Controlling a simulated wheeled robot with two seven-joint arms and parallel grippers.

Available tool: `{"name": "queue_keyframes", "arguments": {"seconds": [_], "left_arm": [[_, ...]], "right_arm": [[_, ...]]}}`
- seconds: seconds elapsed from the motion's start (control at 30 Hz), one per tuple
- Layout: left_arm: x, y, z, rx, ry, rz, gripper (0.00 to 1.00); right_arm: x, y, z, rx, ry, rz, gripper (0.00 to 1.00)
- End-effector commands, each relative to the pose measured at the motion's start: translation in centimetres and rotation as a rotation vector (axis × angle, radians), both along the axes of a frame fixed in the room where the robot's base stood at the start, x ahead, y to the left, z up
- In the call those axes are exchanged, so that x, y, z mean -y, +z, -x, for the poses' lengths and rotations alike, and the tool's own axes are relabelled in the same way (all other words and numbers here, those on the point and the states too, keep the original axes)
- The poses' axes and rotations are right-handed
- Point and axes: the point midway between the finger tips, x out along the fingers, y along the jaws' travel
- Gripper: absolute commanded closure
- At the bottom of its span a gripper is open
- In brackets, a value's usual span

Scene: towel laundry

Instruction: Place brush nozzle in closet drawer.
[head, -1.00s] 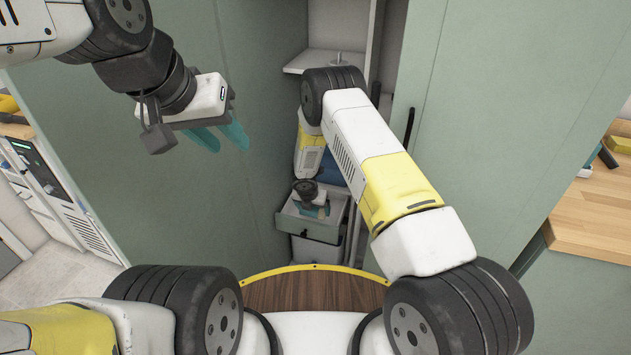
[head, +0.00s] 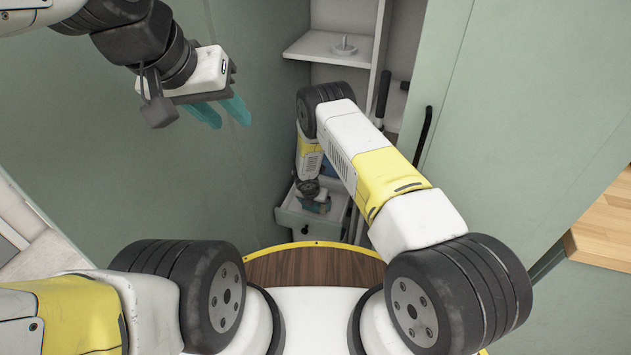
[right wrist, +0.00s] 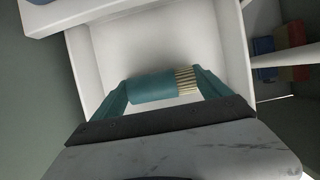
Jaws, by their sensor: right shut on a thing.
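The brush nozzle (right wrist: 165,85), a teal cylinder with pale bristles at one end, lies crosswise between the teal fingers of my right gripper (right wrist: 160,92) in the right wrist view. The right gripper is shut on it and holds it over the open, white-walled closet drawer (right wrist: 97,60). In the head view the drawer (head: 298,222) is pulled out low in the closet, and my right gripper (head: 317,206) is at it, small and partly hidden by its own wrist. My left gripper (head: 222,110) is raised at the upper left, empty, with its two teal fingers apart.
The closet's shelf (head: 318,47) holds a small grey disc-shaped item (head: 343,46). Green closet doors stand on both sides, the right one with a black handle (head: 423,135). A wooden worktop (head: 605,232) is at far right. Red and blue items (right wrist: 290,36) show beside the drawer.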

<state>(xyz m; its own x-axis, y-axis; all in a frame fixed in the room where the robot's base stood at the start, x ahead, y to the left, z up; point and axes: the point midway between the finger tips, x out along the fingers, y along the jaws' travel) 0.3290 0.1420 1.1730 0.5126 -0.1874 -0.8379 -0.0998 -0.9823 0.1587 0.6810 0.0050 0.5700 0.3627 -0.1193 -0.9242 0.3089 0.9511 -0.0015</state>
Motion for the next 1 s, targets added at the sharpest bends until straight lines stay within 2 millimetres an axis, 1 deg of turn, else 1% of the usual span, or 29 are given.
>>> {"name": "queue_keyframes", "arguments": {"seconds": [0.03,0.1,0.47,0.5,0.53,0.57,0.83,0.93,1.0], "left_arm": [[0.0,0.0,0.0,0.0,0.0,0.0,0.64],[0.0,0.0,0.0,0.0,0.0,0.0,0.64],[0.0,0.0,0.0,0.0,0.0,0.0,0.64],[0.0,0.0,0.0,0.0,0.0,0.0,0.64],[0.0,0.0,0.0,0.0,0.0,0.0,0.64],[0.0,0.0,0.0,0.0,0.0,0.0,0.64],[0.0,0.0,0.0,0.0,0.0,0.0,0.64],[0.0,0.0,0.0,0.0,0.0,0.0,0.64],[0.0,0.0,0.0,0.0,0.0,0.0,0.64]], "right_arm": [[0.0,-0.6,0.0,0.0,0.0,0.0,0.53],[0.0,-1.0,0.0,0.0,0.0,0.0,0.53],[0.0,-1.3,0.0,0.001,0.0,-0.001,0.53],[0.0,-1.3,-0.1,0.001,0.0,-0.001,0.07],[0.0,-1.3,-0.1,0.001,0.0,-0.001,0.01],[0.0,-1.3,-0.1,0.001,0.0,-0.001,0.0],[0.0,-1.0,-0.1,0.001,-0.001,-0.001,0.0],[-0.3,-0.1,0.2,0.002,0.004,0.0,0.0],[-0.4,1.0,0.6,0.003,0.005,0.001,0.0]]}}
